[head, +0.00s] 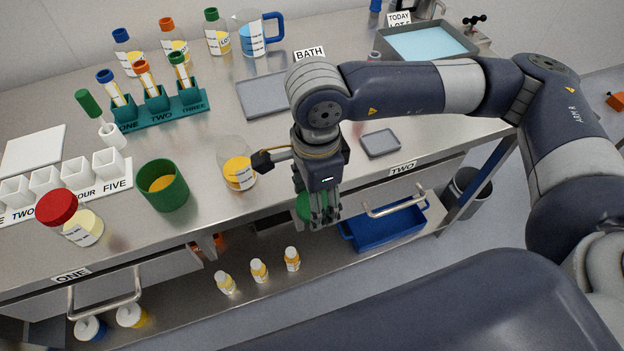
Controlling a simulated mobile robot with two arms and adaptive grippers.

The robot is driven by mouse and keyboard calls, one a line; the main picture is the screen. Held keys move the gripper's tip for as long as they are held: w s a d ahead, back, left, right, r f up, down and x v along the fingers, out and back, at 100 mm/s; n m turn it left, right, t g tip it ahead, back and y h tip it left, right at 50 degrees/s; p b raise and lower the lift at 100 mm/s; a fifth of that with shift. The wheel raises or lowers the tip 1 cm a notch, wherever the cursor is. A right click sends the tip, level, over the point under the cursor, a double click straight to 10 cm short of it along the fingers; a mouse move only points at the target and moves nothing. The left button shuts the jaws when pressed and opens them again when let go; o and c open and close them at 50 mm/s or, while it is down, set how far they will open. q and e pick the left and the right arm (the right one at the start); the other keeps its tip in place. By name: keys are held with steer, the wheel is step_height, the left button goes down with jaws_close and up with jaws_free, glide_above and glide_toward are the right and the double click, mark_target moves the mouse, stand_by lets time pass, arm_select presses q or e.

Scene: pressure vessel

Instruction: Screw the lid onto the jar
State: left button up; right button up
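An open green jar (163,188) with orange-yellow contents stands upright on the steel bench, left of the middle. No lid is on it. My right gripper (324,214) points down at the bench's front edge, to the right of the jar and apart from it. Its fingers are closed around a green round piece that looks like the lid (303,206); the fingers hide much of it. My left gripper is not in view.
A flask (239,174) with orange liquid stands between the jar and my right gripper. A red-capped jar (84,228) is at the left. A teal tube rack (158,110) stands behind. A grey tray (381,143) lies right of my gripper.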

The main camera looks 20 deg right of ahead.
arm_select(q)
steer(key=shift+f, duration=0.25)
arm_select(e)
steer(key=shift+s+a+r, duration=0.1)
steer(key=shift+s+a, duration=0.05)
steer(key=shift+s, duration=0.6)
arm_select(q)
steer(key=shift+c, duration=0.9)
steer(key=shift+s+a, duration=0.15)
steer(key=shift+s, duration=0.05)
